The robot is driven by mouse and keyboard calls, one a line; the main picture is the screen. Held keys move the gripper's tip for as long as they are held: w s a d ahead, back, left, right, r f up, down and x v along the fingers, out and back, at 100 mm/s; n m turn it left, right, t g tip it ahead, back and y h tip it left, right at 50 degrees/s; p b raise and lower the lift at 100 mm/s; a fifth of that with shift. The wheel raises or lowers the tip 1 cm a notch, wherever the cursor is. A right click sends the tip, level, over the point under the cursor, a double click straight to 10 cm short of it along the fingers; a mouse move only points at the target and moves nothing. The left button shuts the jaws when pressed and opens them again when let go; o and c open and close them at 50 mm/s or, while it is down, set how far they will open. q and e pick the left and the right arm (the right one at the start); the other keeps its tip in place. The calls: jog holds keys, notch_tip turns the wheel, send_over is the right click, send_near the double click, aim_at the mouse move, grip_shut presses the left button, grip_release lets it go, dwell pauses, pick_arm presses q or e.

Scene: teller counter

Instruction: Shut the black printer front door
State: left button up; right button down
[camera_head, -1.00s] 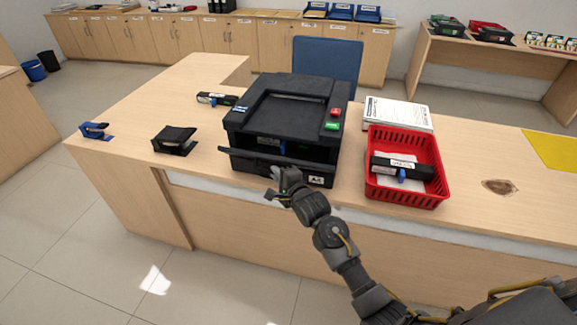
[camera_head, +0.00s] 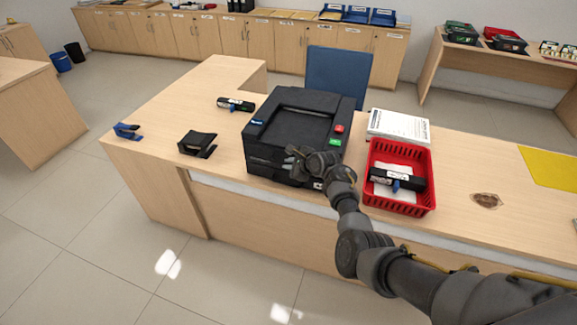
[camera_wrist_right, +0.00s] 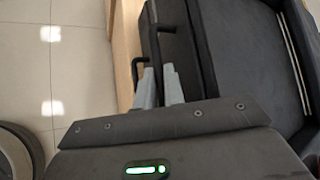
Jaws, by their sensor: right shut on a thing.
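The black printer (camera_head: 304,124) stands on the counter. Its front door (camera_head: 267,157) is raised against the front face, and the dark opening no longer shows. My arm covers the right part of the door, so I cannot tell whether it is fully flush. My right gripper (camera_head: 294,158) is at the front of the printer, shut on the door's edge or handle. In the right wrist view its two grey fingers (camera_wrist_right: 160,84) are close together by a thin black bar, beside the printer's dark front (camera_wrist_right: 186,52). My left gripper is not in view.
A red basket (camera_head: 371,193) holding a black cartridge (camera_head: 410,181) stands right of the printer, with a paper stack (camera_head: 398,126) behind it. A black stapler-like item (camera_head: 197,143), a blue one (camera_head: 127,131) and another cartridge (camera_head: 236,104) lie left. Counter between them is clear.

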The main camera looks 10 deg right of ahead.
jog(key=shift+d, duration=0.2)
dwell(0.3)
jog(key=c, duration=1.8)
grip_release()
jog(key=shift+w, duration=0.15)
jog(key=shift+o, duration=0.2)
jog(key=shift+a, duration=0.1)
jog(key=p+v, duration=0.1)
jog(key=v, duration=0.9)
jog(key=shift+s+d+r+p, duration=0.25)
jog(key=shift+p, duration=0.05)
